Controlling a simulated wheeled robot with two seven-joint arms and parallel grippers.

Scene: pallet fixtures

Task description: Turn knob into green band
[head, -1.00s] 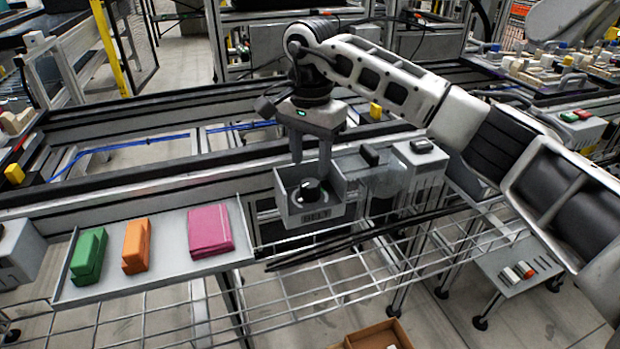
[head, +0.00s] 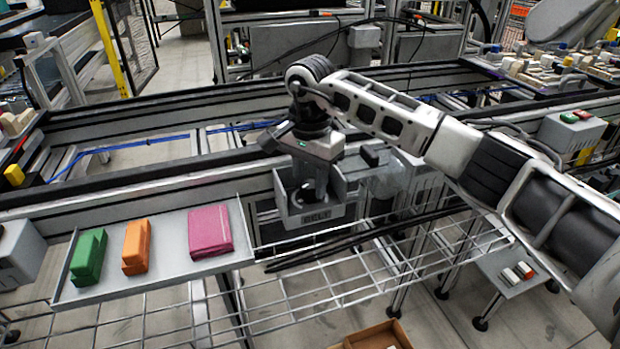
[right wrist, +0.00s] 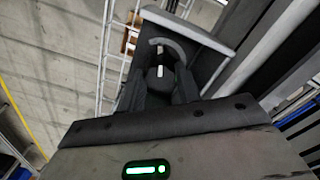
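The knob (right wrist: 160,82) is a dark dial with a white pointer mark, inside a grey open-topped box (head: 316,220) with a lettered front plate. My right gripper (head: 313,192) reaches down into this box. In the right wrist view, its two dark fingers (right wrist: 160,92) stand on either side of the knob and appear closed against it. The pointer mark lies along the gripper's own axis, while the box is skewed relative to the gripper. A pale grey arc (right wrist: 178,44) curves past the knob; no green band can be made out. My left gripper is not in view.
A grey tray (head: 165,277) left of the box holds a green block (head: 88,257), an orange block (head: 136,247) and a pink block (head: 210,231). A wire rack (head: 300,300) runs below. A conveyor frame (head: 150,185) lies behind. An open cardboard box (head: 375,337) stands below.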

